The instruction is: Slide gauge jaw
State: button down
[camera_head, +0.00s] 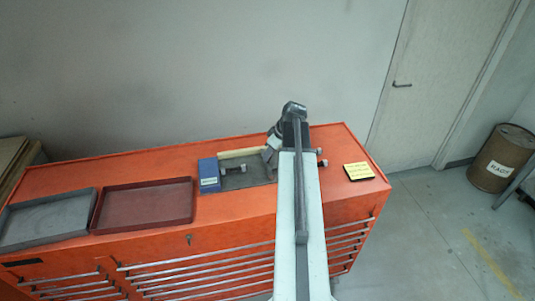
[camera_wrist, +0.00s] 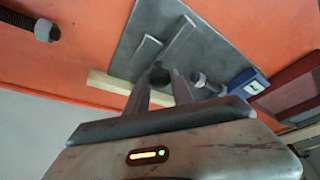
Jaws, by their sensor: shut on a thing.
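The gauge has a grey metal plate (camera_head: 236,183) lying on the orange chest, with a blue block (camera_head: 208,175) at its left end. In the wrist view the plate (camera_wrist: 180,25) carries raised bars, and the blue block (camera_wrist: 248,84) is at the right. My gripper (camera_wrist: 160,84) is shut on a small dark knob (camera_wrist: 158,70) over the plate. The knob looks like part of the gauge jaw, but its lower part is hidden by the fingers. In the head view my gripper (camera_head: 270,153) is at the plate's right, largely hidden by my arm.
Bolts lie near the gauge: one on the plate (camera_head: 236,168), one right of my arm (camera_head: 321,163). A pale wooden strip (camera_head: 239,152) runs behind. A red tray (camera_head: 143,204) and grey tray (camera_head: 47,217) are left; a yellow note (camera_head: 359,171) is right.

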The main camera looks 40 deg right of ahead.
jog(key=shift+s+d, duration=0.2)
jog(key=shift+d, duration=0.15)
jog(key=c, duration=1.1)
grip_release()
jog(key=shift+d, duration=0.1)
jog(key=shift+w+a, duration=0.1)
jog(key=shift+a, duration=0.15)
jog(key=p+v, duration=0.7)
jog(key=shift+r, duration=0.35)
